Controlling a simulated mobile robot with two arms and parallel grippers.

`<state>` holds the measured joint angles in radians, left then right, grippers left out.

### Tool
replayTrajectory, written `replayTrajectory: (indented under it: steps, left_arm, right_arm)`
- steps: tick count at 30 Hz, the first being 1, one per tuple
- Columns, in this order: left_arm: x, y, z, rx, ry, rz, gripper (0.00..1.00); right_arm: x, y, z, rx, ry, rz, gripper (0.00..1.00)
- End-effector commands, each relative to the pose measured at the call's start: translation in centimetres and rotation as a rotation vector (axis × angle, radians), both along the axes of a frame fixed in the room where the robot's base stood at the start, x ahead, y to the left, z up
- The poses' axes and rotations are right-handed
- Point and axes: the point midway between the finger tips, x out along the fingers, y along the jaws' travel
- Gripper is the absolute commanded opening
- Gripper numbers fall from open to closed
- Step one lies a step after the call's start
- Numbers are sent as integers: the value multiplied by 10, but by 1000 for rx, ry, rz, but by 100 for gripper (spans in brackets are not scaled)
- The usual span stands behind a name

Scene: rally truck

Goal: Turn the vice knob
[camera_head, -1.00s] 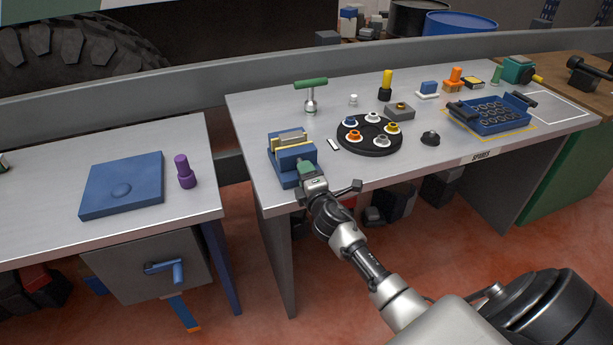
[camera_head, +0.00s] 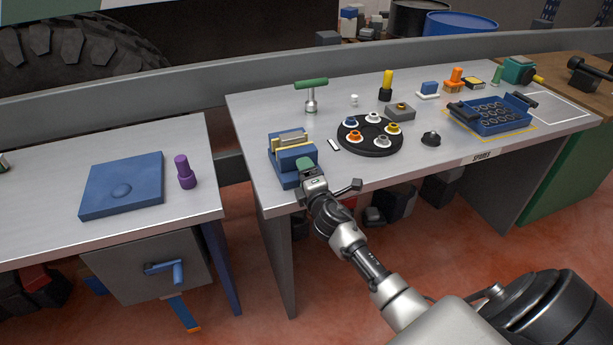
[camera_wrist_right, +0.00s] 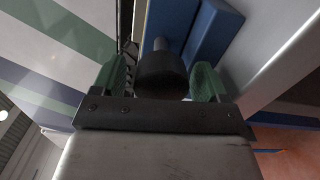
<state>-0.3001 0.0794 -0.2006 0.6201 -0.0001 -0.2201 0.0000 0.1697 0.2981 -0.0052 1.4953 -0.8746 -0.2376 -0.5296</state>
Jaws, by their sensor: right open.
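The blue vice (camera_head: 283,152) with pale jaw plates stands on the grey workbench near its front left corner. In the right wrist view its blue body (camera_wrist_right: 212,30) fills the top. A dark round vice knob (camera_wrist_right: 160,72) on a short shaft faces my right gripper. My right gripper (camera_head: 307,166) is at the front of the vice. In the wrist view its two green fingertips (camera_wrist_right: 163,80) stand open on either side of the knob, with visible gaps. In the head view the gripper hides the knob. My left gripper is in neither view.
The workbench (camera_head: 240,125) also holds a green-handled T-shaped tool (camera_head: 310,95), a round black tray (camera_head: 371,147) with coloured parts and a blue crate (camera_head: 491,119). A lower table (camera_head: 60,235) at left carries a blue plate (camera_head: 95,196) and a purple peg (camera_head: 184,172).

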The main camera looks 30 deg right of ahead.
Motion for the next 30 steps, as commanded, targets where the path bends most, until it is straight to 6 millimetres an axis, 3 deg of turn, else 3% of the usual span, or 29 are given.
replayTrajectory:
  steps: [5, 21, 30]
  left_arm:
    - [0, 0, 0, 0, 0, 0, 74]
    - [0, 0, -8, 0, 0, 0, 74]
    - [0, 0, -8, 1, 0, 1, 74]
  right_arm:
    - [-9, 2, -2, 1, 3, 1, 74]
    - [-96, 23, -2, 1, 1, 1, 74]
    - [-104, 25, 0, 0, 0, 0, 74]
